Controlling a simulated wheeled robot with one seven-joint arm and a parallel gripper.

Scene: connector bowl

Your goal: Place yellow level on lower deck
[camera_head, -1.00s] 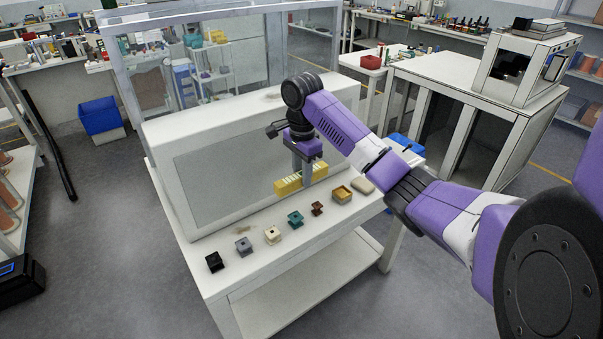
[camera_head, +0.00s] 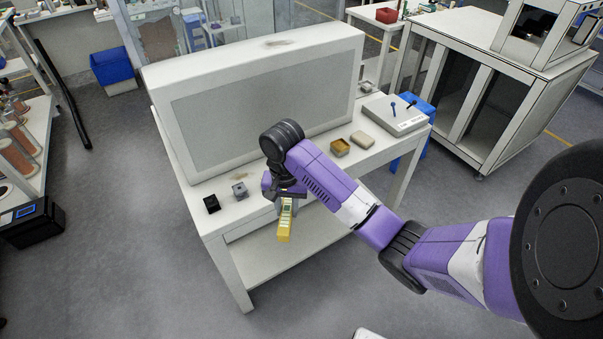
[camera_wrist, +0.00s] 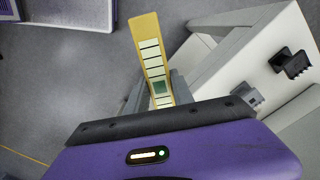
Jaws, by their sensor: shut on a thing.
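My gripper (camera_head: 286,205) is shut on the yellow level (camera_head: 285,222), a flat yellow bar with pale and green cells on its face. It holds the level in the air in front of the table's front edge. In the wrist view the level (camera_wrist: 149,50) sticks out beyond the fingers, with floor behind it. The lower deck (camera_head: 275,255) is a white shelf under the tabletop, below and behind the level in the head view. Part of the deck is hidden by my arm.
On the white tabletop (camera_head: 222,223) stand a black block (camera_head: 211,204), a grey block (camera_head: 240,190), a yellowish open box (camera_head: 340,147), a beige block (camera_head: 363,139) and a device with knobs (camera_head: 395,115). A large white panel (camera_head: 265,105) stands along the back. Table legs flank the deck.

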